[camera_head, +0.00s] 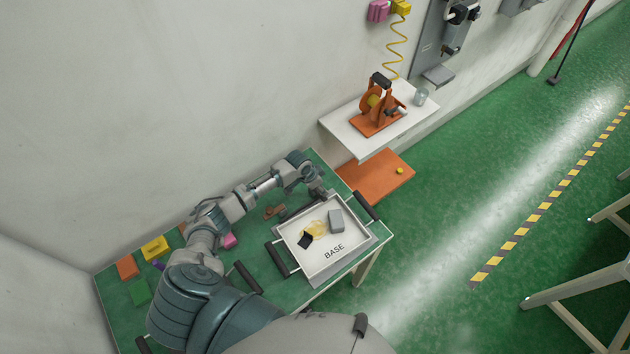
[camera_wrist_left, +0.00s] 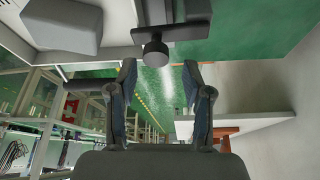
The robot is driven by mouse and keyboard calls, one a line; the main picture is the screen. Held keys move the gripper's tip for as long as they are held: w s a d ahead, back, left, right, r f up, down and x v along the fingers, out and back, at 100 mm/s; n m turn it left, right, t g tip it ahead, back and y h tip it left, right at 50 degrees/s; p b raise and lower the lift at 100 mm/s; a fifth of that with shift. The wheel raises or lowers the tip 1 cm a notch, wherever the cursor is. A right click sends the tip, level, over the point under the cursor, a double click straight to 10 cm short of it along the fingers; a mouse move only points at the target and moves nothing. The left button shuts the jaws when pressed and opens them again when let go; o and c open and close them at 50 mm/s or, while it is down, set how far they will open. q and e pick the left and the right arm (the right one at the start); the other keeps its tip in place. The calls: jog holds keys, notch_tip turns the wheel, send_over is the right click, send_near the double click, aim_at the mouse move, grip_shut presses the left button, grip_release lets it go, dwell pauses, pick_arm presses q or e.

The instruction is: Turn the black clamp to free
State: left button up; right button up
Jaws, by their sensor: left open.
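Several black handle-like bars stand around the white tray marked BASE (camera_head: 334,268). One black bar (camera_head: 365,207) is at the tray's back right corner, near my left gripper (camera_head: 318,190). Another black bar (camera_head: 277,262) is at its left side. I cannot tell for sure which one is the clamp. In the left wrist view, a black part with a round end (camera_wrist_left: 155,53) lies just beyond the fingers, apart from them. My left gripper also shows there (camera_wrist_left: 160,95), open, with nothing between its fingers. My right gripper is out of view.
A grey block (camera_head: 336,220), a black piece (camera_head: 305,241) and yellow material (camera_head: 316,229) lie in the tray. Coloured blocks lie on the green table's left part. A white shelf (camera_head: 345,127) with an orange device (camera_head: 376,115) is behind, above an orange board (camera_head: 376,182).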

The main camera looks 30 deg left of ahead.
pick_arm(q)
jog(key=v, duration=0.8)
jog(key=shift+a, duration=0.25)
jog(key=shift+d+r, duration=0.1)
